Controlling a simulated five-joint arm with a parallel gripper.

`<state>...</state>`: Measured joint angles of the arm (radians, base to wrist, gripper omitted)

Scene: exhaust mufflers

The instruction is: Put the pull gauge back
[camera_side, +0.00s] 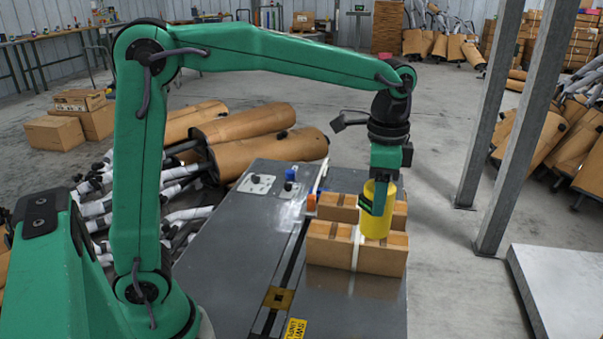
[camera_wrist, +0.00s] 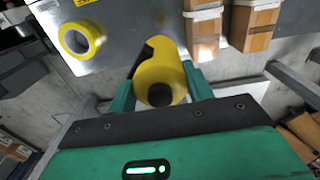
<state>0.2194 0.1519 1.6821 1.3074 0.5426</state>
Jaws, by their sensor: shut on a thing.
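The pull gauge appears to be the yellow rounded body (camera_side: 376,223) in my gripper (camera_side: 379,188). In the side view it hangs upright below the jaws, and its lower end overlaps the cardboard boxes. In the wrist view the yellow gauge (camera_wrist: 163,72) has a dark round end toward the camera and sits between the green fingers of my gripper (camera_wrist: 160,88). My gripper is shut on it. The wrist view shows it beside the boxes, near the table edge. I cannot tell its exact height. No holder for it is clearly visible.
Two strapped cardboard boxes (camera_side: 327,248) lie on the grey table (camera_side: 235,235). A yellow tape roll (camera_wrist: 63,40) lies on the table in the wrist view. Brown mufflers (camera_side: 265,155) are piled behind the table. Steel posts (camera_side: 490,130) stand to the right.

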